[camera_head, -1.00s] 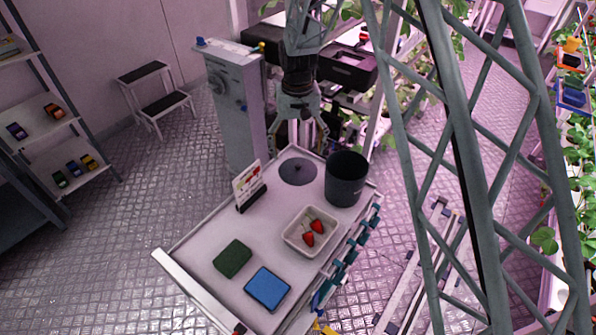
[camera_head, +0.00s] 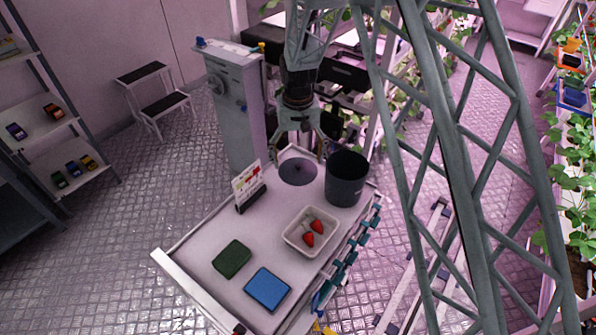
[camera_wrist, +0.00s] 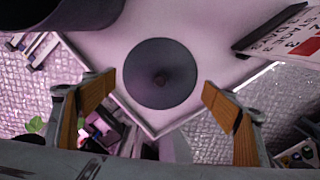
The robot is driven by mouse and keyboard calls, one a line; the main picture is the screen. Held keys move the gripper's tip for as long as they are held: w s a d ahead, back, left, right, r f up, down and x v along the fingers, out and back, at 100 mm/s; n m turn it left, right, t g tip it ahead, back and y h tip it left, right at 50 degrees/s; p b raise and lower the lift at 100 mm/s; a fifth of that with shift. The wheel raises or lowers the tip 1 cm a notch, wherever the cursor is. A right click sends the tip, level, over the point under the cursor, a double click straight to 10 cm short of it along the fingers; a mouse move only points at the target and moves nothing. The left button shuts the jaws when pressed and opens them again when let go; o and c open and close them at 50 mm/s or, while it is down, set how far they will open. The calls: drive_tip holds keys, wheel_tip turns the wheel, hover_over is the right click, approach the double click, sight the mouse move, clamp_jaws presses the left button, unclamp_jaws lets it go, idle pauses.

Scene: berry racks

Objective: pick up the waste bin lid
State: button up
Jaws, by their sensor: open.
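The waste bin lid (camera_head: 297,173) is a flat dark grey disc with a small knob, lying on the white cart top near its far corner. In the wrist view the gripper's tan finger pads (camera_wrist: 158,108) stand to either side of the lid's near part. The dark waste bin (camera_head: 346,180) stands upright and uncovered, just right of the lid.
The cart top (camera_head: 205,235) also holds a sign card (camera_head: 249,184) left of the lid, a white tray (camera_head: 292,241) with strawberries, a green pad (camera_head: 232,259) and a blue pad (camera_head: 267,289). A grey cabinet (camera_head: 236,110) stands behind the cart.

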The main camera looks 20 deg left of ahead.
sight(298, 168)
drive_tip(key=shift+f, duration=1.25)
drive_tip(key=shift+c, duration=0.5)
drive_tip(key=c, duration=1.3)
drive_tip(key=shift+s, duration=0.1)
drive_tip(key=c, duration=0.4)
drive_tip(key=shift+d+f, duration=0.1)
